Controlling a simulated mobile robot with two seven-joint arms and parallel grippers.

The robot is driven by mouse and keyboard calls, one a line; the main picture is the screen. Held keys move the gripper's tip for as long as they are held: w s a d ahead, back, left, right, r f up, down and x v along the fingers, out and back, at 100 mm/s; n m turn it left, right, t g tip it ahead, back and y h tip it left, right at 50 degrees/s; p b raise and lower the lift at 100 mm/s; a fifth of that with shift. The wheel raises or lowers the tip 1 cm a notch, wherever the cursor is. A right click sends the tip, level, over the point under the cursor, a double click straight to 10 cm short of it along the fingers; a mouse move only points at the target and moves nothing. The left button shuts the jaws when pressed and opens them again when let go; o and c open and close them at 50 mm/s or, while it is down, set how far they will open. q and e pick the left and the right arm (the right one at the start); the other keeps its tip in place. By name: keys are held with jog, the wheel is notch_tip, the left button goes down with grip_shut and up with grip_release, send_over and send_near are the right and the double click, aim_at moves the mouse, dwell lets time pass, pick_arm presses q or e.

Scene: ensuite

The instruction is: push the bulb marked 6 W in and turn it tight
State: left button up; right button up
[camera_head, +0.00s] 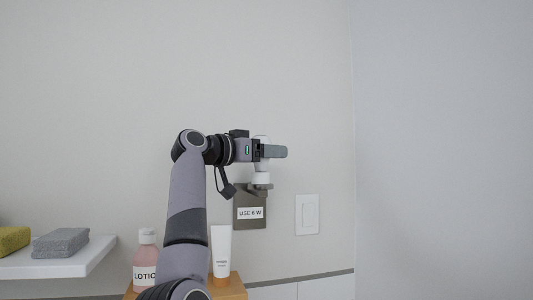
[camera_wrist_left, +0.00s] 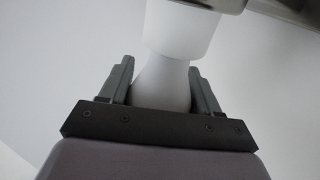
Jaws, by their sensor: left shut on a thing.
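My left gripper (camera_head: 274,151) is level with the wall lamp and shut on a white bulb (camera_head: 261,139). The bulb also shows in the left wrist view (camera_wrist_left: 162,84), between the two grey fingers of the gripper (camera_wrist_left: 161,82). The bulb's narrow end meets a white socket (camera_head: 261,178). The socket sits on the arm of a grey-brown wall fixture (camera_head: 250,222) with a label reading USE 6 W. In the wrist view the white socket (camera_wrist_left: 183,27) is right against the bulb. No marking on the bulb is readable. My right gripper is not in view.
A white switch plate (camera_head: 307,214) is on the wall to the right of the fixture. Below stand a pink lotion bottle (camera_head: 146,262) and a white tube (camera_head: 221,250) on a wooden surface (camera_head: 230,290). A white shelf (camera_head: 92,258) at left holds a grey folded cloth (camera_head: 61,243) and a yellow one (camera_head: 13,239).

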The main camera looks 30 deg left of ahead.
pick_arm(q)
jog(key=shift+f, duration=0.1)
jog(key=shift+s+d+m+g+h, duration=0.15)
jog(key=shift+m+g+h, duration=0.7)
jog(key=shift+h, duration=0.45)
jog(key=shift+w+d+m+g+h, duration=0.1)
jog(key=shift+m+g+h, duration=0.45)
jog(key=shift+m+h, duration=0.65)
jog(key=shift+h, duration=0.3)
jog(key=shift+f, duration=0.1)
jog(key=o, duration=1.2)
